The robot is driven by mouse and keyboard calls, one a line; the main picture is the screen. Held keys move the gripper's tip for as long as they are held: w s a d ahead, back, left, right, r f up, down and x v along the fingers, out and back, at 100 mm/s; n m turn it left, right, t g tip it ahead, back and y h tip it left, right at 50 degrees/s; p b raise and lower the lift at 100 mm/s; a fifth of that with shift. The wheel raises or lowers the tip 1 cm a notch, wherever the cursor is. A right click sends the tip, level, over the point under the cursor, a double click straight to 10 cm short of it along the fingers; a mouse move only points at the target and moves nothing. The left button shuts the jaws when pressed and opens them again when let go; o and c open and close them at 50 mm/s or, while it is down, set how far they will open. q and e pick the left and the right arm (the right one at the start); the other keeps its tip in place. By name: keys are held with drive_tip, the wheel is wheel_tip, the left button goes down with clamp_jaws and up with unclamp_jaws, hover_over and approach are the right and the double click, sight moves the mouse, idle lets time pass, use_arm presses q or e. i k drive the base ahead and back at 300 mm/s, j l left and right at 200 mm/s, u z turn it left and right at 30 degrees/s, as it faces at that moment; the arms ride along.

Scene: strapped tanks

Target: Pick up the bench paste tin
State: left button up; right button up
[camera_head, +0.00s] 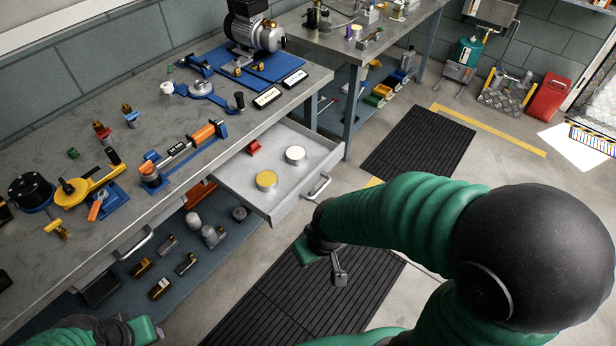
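Two short round tins stand in the open drawer (236,188) under the bench: one with a yellow top (266,180) near the drawer's front, and one with a white top (295,155) behind it to the right. I cannot read a label, so I cannot tell which is the bench paste tin. My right gripper (339,270) hangs over the black floor mat, in front of and to the right of the drawer, apart from both tins. Its fingers are small and seen at an angle. Only part of my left arm shows at the bottom left corner.
A small red object (254,147) lies at the drawer's back. The bench top (130,90) above holds tools, fixtures and a motor pump (255,32). Several fittings stand on the lower shelf (200,265). The drawer handle (319,187) sticks out towards my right arm.

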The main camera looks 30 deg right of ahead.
sight(295, 155)
drive_tip(key=i+l+u, duration=0.3)
drive_tip(key=l, duration=0.35)
drive_tip(key=i+l+u, duration=0.15)
drive_tip(key=l, duration=0.25)
drive_tip(key=i+l+u, duration=0.15)
drive_tip(key=i+l, duration=0.1)
drive_tip(key=l, duration=0.1)
